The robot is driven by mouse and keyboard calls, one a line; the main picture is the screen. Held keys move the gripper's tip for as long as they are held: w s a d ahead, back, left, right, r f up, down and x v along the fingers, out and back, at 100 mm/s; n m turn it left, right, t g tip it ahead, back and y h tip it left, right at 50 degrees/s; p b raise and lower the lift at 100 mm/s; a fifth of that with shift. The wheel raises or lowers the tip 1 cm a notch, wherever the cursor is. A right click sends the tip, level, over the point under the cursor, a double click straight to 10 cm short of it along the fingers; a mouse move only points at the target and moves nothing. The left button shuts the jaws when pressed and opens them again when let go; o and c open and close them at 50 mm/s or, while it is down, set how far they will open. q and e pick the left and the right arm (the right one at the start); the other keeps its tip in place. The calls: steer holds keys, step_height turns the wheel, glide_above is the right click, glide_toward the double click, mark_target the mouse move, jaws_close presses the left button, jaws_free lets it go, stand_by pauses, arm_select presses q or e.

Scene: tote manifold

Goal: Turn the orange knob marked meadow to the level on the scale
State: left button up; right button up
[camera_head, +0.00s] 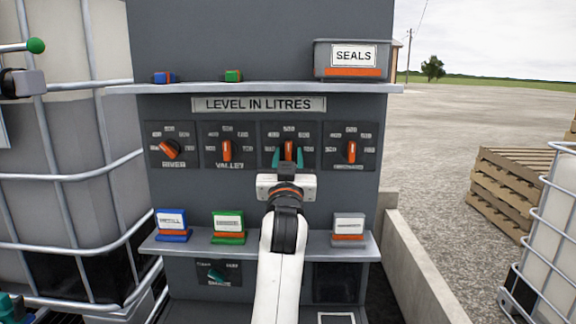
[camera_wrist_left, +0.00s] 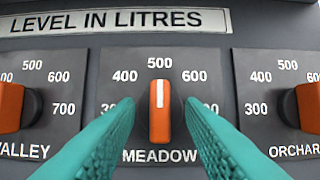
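The orange meadow knob (camera_wrist_left: 160,120) sits on a dark dial plate labelled MEADOW in the left wrist view. Its white pointer line stands upright, towards 500. The scale shows 300, 400, 500 and 600; the right finger covers the place beyond 600. In the head view the knob (camera_head: 289,150) is third from the left. My left gripper (camera_head: 288,160) is open around it, with one teal finger on each side. In the left wrist view the fingers (camera_wrist_left: 159,104) show gaps to the knob. My right gripper is not in view.
The valley knob (camera_head: 227,150) and orchard knob (camera_head: 351,151) flank it; the river knob (camera_head: 169,149) is tilted. A lower shelf (camera_head: 194,243) holds several cards, including a blue-based refill card (camera_head: 171,220). A grey seals bin (camera_head: 326,58) stands on the upper shelf (camera_head: 270,88).

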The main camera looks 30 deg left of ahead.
arm_select(q)
steer(key=shift+s+d+f, duration=0.2)
steer(key=shift+s+f, duration=0.1)
steer(key=b+v, duration=0.3)
steer(key=v, duration=0.8)
steer(key=shift+r+b, duration=0.15)
steer(key=shift+b, duration=0.25)
steer(key=shift+d, duration=0.1)
